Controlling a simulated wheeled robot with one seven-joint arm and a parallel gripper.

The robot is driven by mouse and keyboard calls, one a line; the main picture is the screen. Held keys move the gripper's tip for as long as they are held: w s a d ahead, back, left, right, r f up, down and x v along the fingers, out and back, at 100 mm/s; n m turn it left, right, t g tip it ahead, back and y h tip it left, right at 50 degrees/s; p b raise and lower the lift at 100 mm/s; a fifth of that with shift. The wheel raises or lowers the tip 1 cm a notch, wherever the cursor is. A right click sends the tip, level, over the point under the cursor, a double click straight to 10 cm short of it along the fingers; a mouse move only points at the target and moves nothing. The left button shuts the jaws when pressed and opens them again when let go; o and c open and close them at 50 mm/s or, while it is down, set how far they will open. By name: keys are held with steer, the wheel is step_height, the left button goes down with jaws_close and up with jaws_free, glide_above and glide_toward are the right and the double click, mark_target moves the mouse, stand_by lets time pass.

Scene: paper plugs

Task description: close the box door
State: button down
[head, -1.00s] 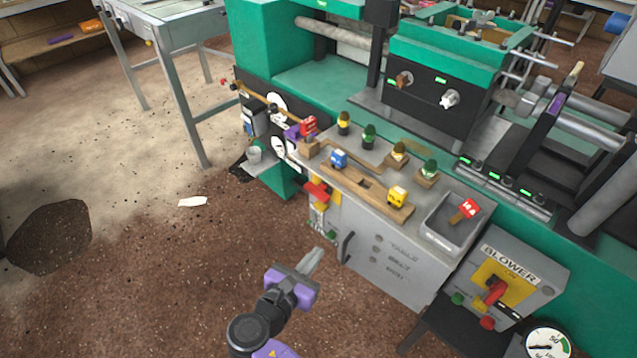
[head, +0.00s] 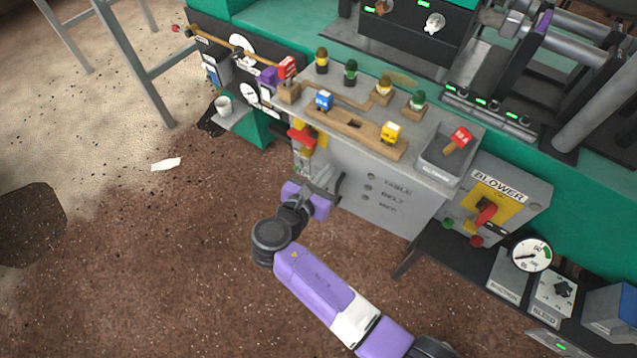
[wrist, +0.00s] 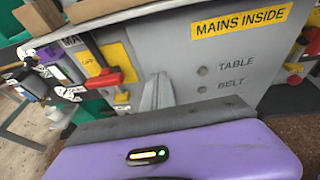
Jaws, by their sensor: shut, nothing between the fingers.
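The grey box (head: 395,205) stands under the grey bench top, its front marked TABLE and BELT. The wrist view shows the same grey front (wrist: 225,60) with a yellow MAINS INSIDE label. My gripper (head: 324,176) is shut and empty, close to the left part of the front. Its fingers (wrist: 157,92) point at it; contact is unclear.
The bench top above holds a wooden board (head: 355,133) with small coloured knobs and a grey tray (head: 447,168) at its right end. A BLOWER box (head: 500,195) stands to the right. A cup (head: 223,106) is at left. The brown floor in front is open.

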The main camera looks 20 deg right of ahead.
mark_target(344, 148)
steer(key=x, duration=0.2)
steer(key=r+x, duration=0.1)
steer(key=x, duration=0.2)
steer(key=shift+w+d, duration=0.25)
steer(key=shift+d, duration=0.05)
steer(key=shift+w+d+f+m+g+h+b, duration=0.15)
steer(key=shift+w+d+m+g+h+b, duration=0.3)
steer(key=shift+w+d+b, duration=0.5)
steer(key=shift+w+d+m, duration=0.2)
steer(key=shift+w+m, duration=0.05)
steer(key=shift+w, duration=0.05)
steer(key=shift+w+d+r+g+h, duration=0.1)
steer(key=shift+d+r+g+h, duration=0.15)
